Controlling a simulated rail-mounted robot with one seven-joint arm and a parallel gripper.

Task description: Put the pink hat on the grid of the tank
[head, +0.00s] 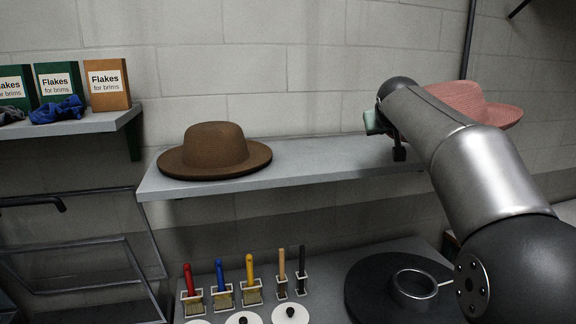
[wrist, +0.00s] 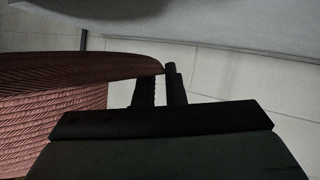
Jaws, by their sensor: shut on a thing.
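The pink hat (head: 468,103) is at the right in the head view, above the shelf's right end and partly behind my arm. Its ribbed crown and brim fill the left of the wrist view (wrist: 50,112). My gripper (wrist: 168,75) is shut on the edge of the hat's brim. In the head view the fingers are mostly hidden behind my arm. I cannot identify the tank or its grid for sure in either view.
A brown hat (head: 215,152) sits on the grey wall shelf (head: 320,170). Boxes (head: 107,85) and blue cloth stand on a left shelf. Below are several upright brushes (head: 250,280), white lidded discs and a round black plate with a metal ring (head: 412,288). A clear-sided frame (head: 80,250) stands lower left.

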